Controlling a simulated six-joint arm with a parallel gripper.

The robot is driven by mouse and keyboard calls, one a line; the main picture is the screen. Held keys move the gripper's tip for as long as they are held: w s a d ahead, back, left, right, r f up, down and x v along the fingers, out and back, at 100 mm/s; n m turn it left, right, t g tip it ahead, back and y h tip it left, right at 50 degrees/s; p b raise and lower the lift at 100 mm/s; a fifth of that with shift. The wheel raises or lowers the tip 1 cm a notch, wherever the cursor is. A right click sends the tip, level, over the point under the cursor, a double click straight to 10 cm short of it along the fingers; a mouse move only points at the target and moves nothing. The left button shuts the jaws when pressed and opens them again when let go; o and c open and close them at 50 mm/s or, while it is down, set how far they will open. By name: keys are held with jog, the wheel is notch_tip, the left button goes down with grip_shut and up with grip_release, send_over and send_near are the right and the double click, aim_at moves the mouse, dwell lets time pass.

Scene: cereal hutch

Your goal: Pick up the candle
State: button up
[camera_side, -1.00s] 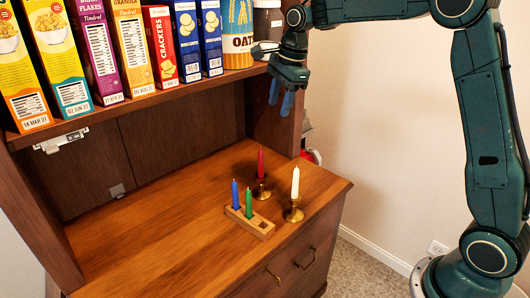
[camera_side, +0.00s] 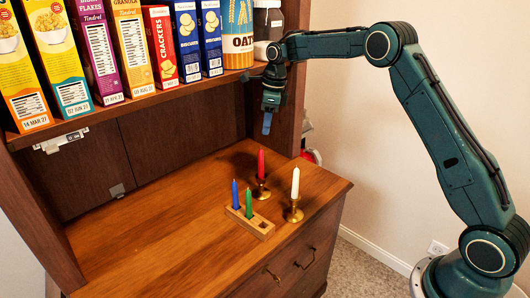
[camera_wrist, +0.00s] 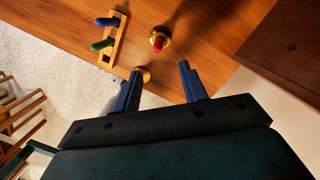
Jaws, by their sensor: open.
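My gripper (camera_side: 267,123) is open and empty, pointing down high above the cabinet top. Its two blue fingers are spread apart in the wrist view (camera_wrist: 160,68). A red candle (camera_side: 261,163) stands upright in a brass holder and shows from above in the wrist view (camera_wrist: 158,44). A white candle (camera_side: 295,182) stands in a second brass holder (camera_side: 293,215); in the wrist view only part of that holder (camera_wrist: 145,72) is clear, beside the left finger. A blue candle (camera_side: 235,194) and a green candle (camera_side: 249,203) stand in a wooden block (camera_side: 262,226).
The wooden cabinet top (camera_side: 165,240) is clear to the left of the block. Cereal boxes (camera_side: 100,45), a crackers box (camera_side: 160,45) and an oats container (camera_side: 237,45) stand on the shelf above. The hutch's right side panel (camera_side: 293,105) is close to my gripper.

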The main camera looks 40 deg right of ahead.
aim_at(260, 158)
jog(key=shift+w+a+f, duration=0.15)
jog(key=shift+f, duration=1.15)
jog(key=shift+w+a+f, duration=0.15)
jog(key=shift+f, duration=1.15)
jog(key=shift+w+a+f, duration=0.15)
jog(key=shift+f, duration=1.15)
jog(key=shift+w+a+f, duration=0.15)
jog(key=shift+a+f, duration=0.05)
jog(key=shift+f, duration=1.1)
jog(key=shift+w+a+f, duration=0.1)
jog(key=shift+a+f, duration=0.1)
jog(key=shift+f, duration=1.05)
grip_shut()
